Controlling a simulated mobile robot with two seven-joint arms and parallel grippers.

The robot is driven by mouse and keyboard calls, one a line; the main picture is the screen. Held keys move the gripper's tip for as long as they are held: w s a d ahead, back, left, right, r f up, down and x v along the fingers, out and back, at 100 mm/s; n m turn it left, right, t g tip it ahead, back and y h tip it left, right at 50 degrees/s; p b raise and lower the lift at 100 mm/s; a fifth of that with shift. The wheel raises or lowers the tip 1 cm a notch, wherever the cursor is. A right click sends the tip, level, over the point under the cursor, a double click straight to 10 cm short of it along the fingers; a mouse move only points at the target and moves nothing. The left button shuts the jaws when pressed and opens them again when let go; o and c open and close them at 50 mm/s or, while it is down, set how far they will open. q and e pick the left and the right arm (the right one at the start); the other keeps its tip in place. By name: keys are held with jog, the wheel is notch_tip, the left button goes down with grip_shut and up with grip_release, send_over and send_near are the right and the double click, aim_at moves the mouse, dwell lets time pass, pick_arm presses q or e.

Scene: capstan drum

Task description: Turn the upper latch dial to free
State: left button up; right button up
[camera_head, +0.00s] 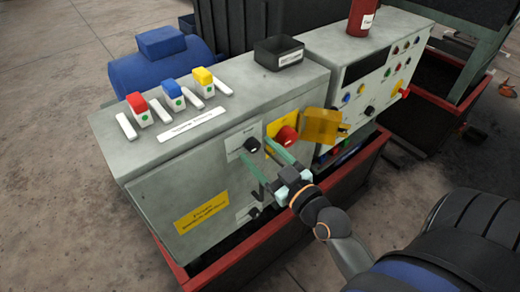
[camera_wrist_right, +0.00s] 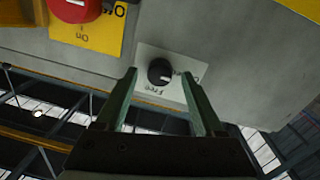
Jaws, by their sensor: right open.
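The upper latch dial (camera_head: 253,144) is a small black knob on a pale label plate on the front of the grey cabinet (camera_head: 160,190). In the right wrist view the dial (camera_wrist_right: 160,71) has a white mark toward the picture's right. An upside-down "Free" label (camera_wrist_right: 152,90) lies below it; another label to the right is partly hidden by a finger. My right gripper (camera_head: 258,156) is open before the panel. In the wrist view its fingertips (camera_wrist_right: 159,74) lie either side of the dial, with visible gaps. Contact cannot be told. My left gripper is not in view.
A red rotary switch (camera_head: 287,136) on a yellow plate and an open yellow cover (camera_head: 322,125) sit right of the dial. A lower black dial (camera_head: 253,212) is below. Red, blue and yellow switches and a black box (camera_head: 279,53) stand on top.

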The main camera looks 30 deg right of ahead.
jog(key=shift+w, duration=0.25)
jog(key=shift+c, duration=0.3)
grip_shut()
